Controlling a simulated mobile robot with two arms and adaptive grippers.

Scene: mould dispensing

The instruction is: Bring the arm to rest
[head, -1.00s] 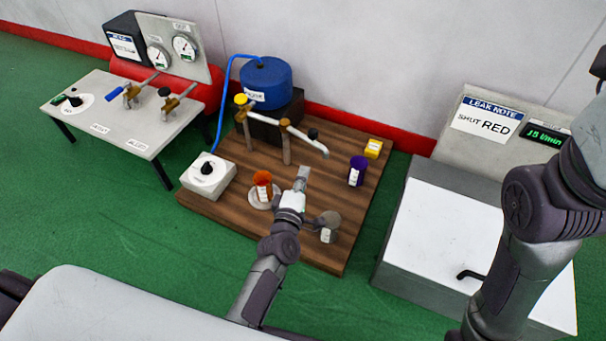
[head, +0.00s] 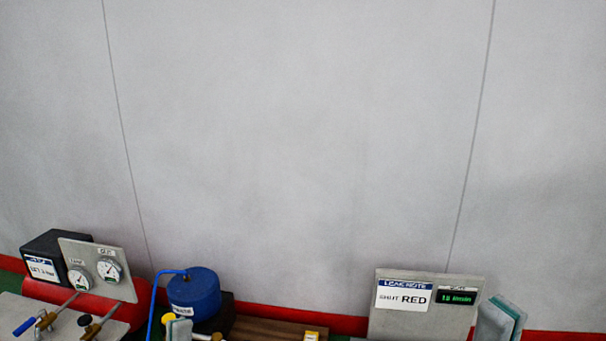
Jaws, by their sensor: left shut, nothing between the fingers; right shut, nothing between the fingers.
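The rest of both arms is out of view.
The blue tank (head: 194,292) with its blue hose stands at the lower left. Left of it are the gauge panel (head: 88,270), a black box (head: 48,250) and a red cylinder (head: 60,296). The leak note panel (head: 388,324) reads "SHUT RED". Bare wall fills the upper view.

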